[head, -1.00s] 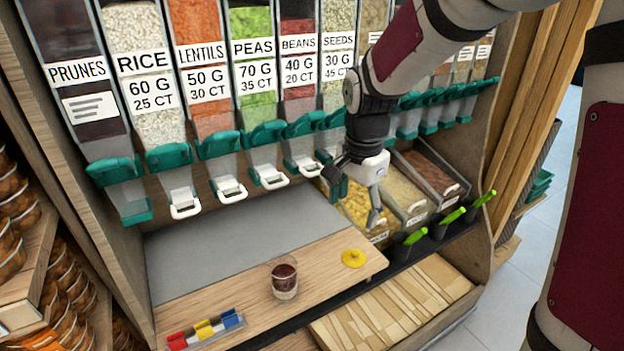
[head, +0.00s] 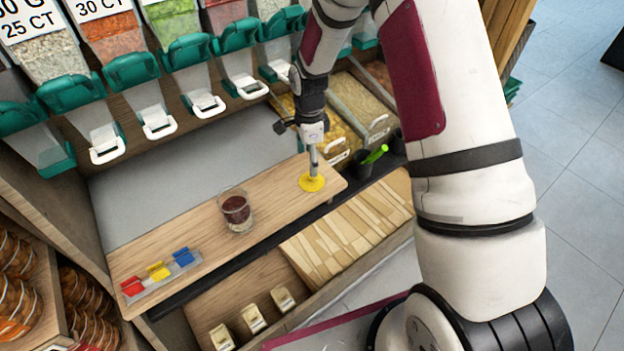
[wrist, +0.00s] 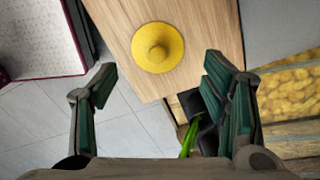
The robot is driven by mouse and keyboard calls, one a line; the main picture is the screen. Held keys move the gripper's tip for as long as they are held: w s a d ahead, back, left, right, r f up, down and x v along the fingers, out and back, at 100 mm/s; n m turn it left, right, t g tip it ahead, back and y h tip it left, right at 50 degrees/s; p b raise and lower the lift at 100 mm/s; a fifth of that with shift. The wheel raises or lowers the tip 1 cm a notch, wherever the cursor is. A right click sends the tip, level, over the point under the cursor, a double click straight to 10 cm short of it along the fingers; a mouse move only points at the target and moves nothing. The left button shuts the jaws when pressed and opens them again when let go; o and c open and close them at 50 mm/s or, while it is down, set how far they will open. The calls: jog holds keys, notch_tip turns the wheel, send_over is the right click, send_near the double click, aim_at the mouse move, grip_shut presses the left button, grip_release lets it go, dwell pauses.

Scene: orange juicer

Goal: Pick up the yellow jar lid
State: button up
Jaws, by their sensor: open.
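The yellow jar lid (head: 312,183) lies flat near the right end of the wooden shelf board (head: 275,204). In the wrist view the lid (wrist: 157,47) is a round disc with a raised knob, near the board's edge. My gripper (head: 313,165) points down over the lid in the head view. In the wrist view my gripper (wrist: 160,85) has its two green-padded fingers wide apart with nothing between them. The lid shows beyond the fingertips, between their lines. How much height separates the fingers from the lid is hard to tell.
A glass jar with dark contents (head: 236,211) stands left of the lid. A holder with red, yellow and blue clips (head: 160,273) lies at the board's left end. Bulk bins (head: 365,108) and a green-handled scoop (head: 375,154) are close on the right. Dispensers with white spouts (head: 205,103) hang behind.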

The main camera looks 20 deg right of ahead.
aim_at(312, 179)
jog(key=shift+s+d+f, duration=0.1)
jog(key=shift+f, duration=1.7)
jog(key=shift+s+d+f, duration=0.1)
jog(key=shift+f, duration=1.65)
jog(key=c, duration=1.3)
